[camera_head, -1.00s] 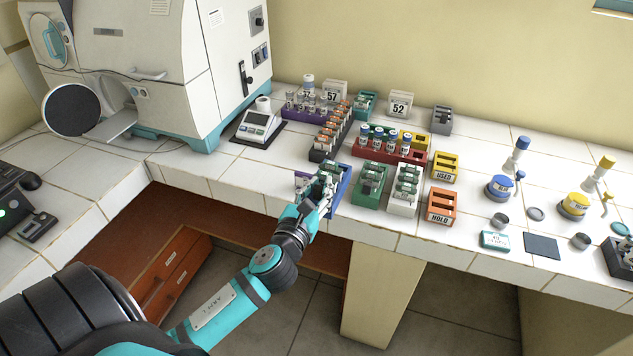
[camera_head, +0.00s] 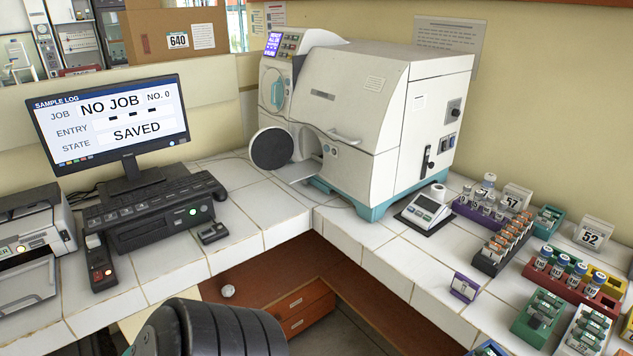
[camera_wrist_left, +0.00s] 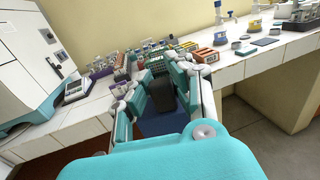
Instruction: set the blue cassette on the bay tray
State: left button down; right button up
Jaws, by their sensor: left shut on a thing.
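My left gripper (camera_wrist_left: 172,80) shows in the left wrist view, with its teal and pale fingers closed around a load. A blue piece (camera_wrist_left: 165,124), which I take for the blue cassette, shows between the fingers, with a dark block above it; much of it is hidden. In the head view a blue edge (camera_head: 488,349) shows at the bottom border, cut off. The white machine (camera_head: 375,110) has its round dark door (camera_head: 271,149) swung open, and a small pale tray (camera_head: 296,171) juts out beside it. My right gripper is not in view.
A scale (camera_head: 427,210) stands right of the machine. A purple tag holder (camera_head: 465,287) stands near the counter's front edge. Several tube racks, including a red one (camera_head: 580,285), crowd the right. A monitor (camera_head: 110,120) and keyboard unit (camera_head: 150,208) fill the left counter. Tiles before the machine are bare.

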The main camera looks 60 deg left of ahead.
aim_at(302, 169)
jog(key=j+u, duration=0.15)
jog(key=j, duration=0.4)
jog(key=j+u, duration=0.1)
jog(key=j, duration=0.45)
jog(key=j+u, duration=0.15)
jog(key=j, duration=0.4)
jog(key=i+j+u, duration=0.15)
jog(key=j, duration=0.35)
jog(key=i+j+u, duration=0.1)
jog(key=j, duration=0.45)
